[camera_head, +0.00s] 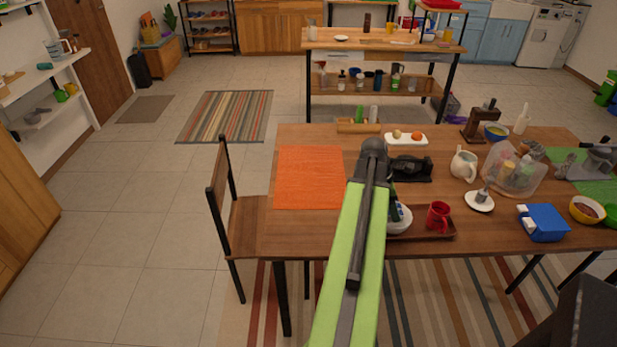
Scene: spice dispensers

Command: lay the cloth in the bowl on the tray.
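A brown tray (440,236) lies near the table's front edge, partly hidden by my green arm. A red mug (438,216) stands on it, and a white rounded object (401,217) shows beside my arm at its left part. A yellow bowl (575,212) at the right holds something dark, reddish brown; I cannot tell whether it is cloth. A blue bowl (496,131) with unclear contents stands at the back right. An orange cloth-like mat (310,178) lies flat at the table's left. My gripper cannot be made out; my arm reaches over the table.
A clear container with bottles (517,168), a white jug (463,164), a white saucer (479,201) and a blue box-like object (543,222) crowd the right side. A black tray-like item (412,169) lies behind my arm. A chair (232,215) stands at the left.

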